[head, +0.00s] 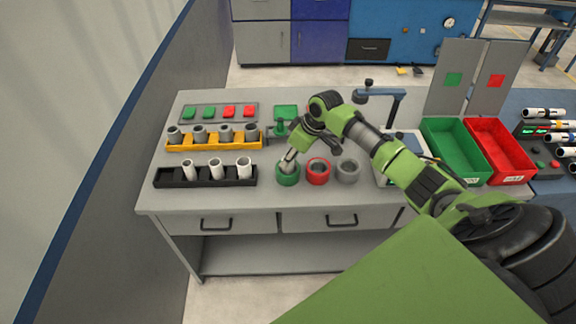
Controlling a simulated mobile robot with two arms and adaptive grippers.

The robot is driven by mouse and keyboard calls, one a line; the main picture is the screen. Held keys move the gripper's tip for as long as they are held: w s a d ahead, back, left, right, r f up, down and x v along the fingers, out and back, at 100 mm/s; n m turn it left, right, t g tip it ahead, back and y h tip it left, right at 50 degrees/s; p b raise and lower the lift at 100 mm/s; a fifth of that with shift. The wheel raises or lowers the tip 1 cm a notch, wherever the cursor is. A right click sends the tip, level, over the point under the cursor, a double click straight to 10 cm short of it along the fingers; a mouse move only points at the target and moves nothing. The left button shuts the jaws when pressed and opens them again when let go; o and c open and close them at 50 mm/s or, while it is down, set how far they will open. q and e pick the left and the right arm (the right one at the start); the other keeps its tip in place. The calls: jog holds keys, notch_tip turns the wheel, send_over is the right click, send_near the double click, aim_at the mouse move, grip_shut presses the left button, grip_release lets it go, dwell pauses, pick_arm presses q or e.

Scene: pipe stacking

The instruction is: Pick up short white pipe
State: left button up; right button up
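Three white pipes stand upright in a black rack at the front left of the table: a left one (188,171), a middle one (215,170) and a right one (244,169). They look similar in height, and I cannot tell which is the short one. My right gripper (288,164) points down at the green ring holder (288,177), to the right of the black rack (205,180). Its fingertips are small and partly hidden, and I cannot tell whether they hold anything. My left gripper is not in view.
A yellow rack (212,144) with several grey pipes stands behind the black one. A red ring holder (318,172) and a grey one (348,171) sit right of the green one. A green bin (452,140) and red bin (498,140) stand at right.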

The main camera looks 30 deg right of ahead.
jog(key=shift+x, duration=1.35)
jog(key=shift+r, duration=0.1)
jog(key=c, duration=0.7)
jog(key=shift+w+r, duration=0.1)
jog(key=shift+r, duration=0.35)
notch_tip(320, 180, up, 2)
jog(key=shift+r+b, duration=0.1)
jog(key=shift+b, duration=0.8)
jog(key=s+r+b, duration=0.1)
jog(key=s+r, duration=0.2)
jog(key=s, duration=0.1)
jog(key=s+a+r+b, duration=0.1)
jog(key=s+r, duration=0.2)
jog(key=s, duration=0.2)
jog(key=s+a+r+b, duration=0.1)
jog(key=s+r, duration=0.3)
jog(key=s, duration=0.1)
jog(key=shift+a, duration=0.25)
